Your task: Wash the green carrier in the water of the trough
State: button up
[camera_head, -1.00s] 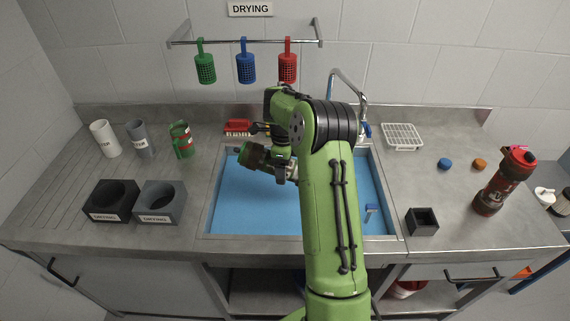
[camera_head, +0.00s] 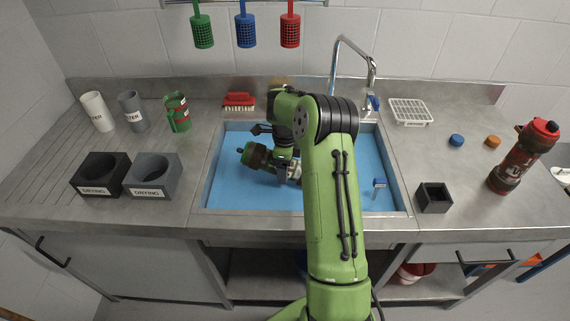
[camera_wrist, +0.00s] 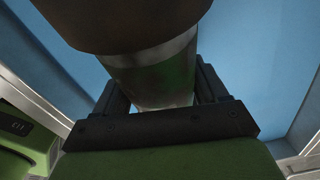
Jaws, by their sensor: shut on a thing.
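The green carrier (camera_head: 256,156) is a bottle-like cylinder with a dark brown and green end. It is tilted onto its side, inside the outline of the trough (camera_head: 222,195) with its blue water (camera_head: 240,190). My gripper (camera_head: 286,168) is shut on it. In the wrist view, the carrier (camera_wrist: 155,72) runs between the two fingers of my gripper (camera_wrist: 163,98), with a brown band and a greenish body against blue. My arm hides part of the trough, and I cannot tell whether the carrier touches the water.
A white rack (camera_head: 410,112), black box (camera_head: 433,198) and red bottle (camera_head: 522,155) stand right.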

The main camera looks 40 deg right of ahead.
jog(key=shift+f+b, duration=2.2)
jog(key=shift+f, duration=1.3)
jog(key=shift+w+a, duration=0.35)
jog(key=shift+a, duration=0.1)
jog(key=shift+s+d, duration=0.35)
jog(key=shift+d, duration=0.15)
jog(key=shift+a, duration=0.1)
